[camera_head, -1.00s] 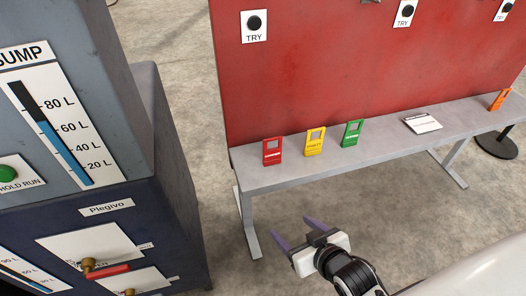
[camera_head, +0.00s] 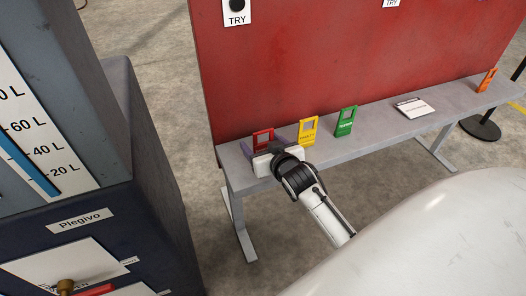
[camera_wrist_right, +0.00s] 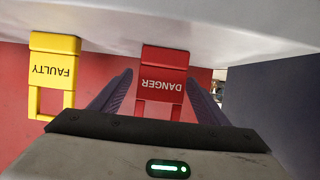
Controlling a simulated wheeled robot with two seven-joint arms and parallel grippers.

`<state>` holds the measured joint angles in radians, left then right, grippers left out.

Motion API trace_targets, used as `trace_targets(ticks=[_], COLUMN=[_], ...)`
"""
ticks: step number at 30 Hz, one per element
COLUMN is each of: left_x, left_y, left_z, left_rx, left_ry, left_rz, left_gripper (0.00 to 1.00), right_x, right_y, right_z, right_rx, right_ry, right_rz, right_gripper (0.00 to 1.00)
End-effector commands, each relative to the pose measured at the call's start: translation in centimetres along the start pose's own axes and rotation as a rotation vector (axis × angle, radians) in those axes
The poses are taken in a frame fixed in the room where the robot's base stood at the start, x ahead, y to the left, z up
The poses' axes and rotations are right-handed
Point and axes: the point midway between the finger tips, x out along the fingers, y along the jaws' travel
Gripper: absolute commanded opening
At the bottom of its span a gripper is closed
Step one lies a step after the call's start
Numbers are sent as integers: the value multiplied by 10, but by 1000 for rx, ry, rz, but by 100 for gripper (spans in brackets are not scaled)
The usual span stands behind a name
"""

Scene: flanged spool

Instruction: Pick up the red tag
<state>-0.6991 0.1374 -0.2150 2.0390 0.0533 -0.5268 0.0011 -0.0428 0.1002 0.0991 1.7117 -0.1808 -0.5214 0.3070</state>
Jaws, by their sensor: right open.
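The red tag (camera_head: 263,139) stands upright on the narrow grey bench, against the red panel, at the left end of the row of tags. My right gripper (camera_head: 262,146) is open in front of it and hides its lower part in the head view. In the right wrist view the red tag (camera_wrist_right: 163,82), marked DANGER, shows upside down between the two spread purple fingers of the right gripper (camera_wrist_right: 163,92). I cannot tell whether the fingers touch it. My left gripper is not in view.
A yellow FAULTY tag (camera_head: 308,130) stands close to the right of the gripper, then a green tag (camera_head: 346,121). A white card (camera_head: 414,107) and an orange tag (camera_head: 487,80) are farther along the bench (camera_head: 375,131). A dark cabinet (camera_head: 150,150) stands at the left.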

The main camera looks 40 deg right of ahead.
Motion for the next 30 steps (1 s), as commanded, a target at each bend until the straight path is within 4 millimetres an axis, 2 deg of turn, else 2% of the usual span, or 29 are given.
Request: trace_targets(ticks=[1,4,12,14,20,27,30], left_x=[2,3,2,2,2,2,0], left_y=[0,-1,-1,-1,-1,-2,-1], left_z=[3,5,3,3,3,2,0], left_rx=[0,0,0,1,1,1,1], left_ry=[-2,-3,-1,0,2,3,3], left_rz=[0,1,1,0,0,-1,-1], left_gripper=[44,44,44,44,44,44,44], right_x=[9,18,20,20,20,20,17], right_y=[0,-1,0,0,-1,-1,-1], right_z=[1,1,1,0,0,-1,-9], right_rx=[0,1,1,1,0,0,0], right_ry=[1,0,-1,-1,-1,0,3], right_rz=[-1,-1,-1,-1,-1,-1,-1], right_gripper=[69,69,69,60,27,25,25])
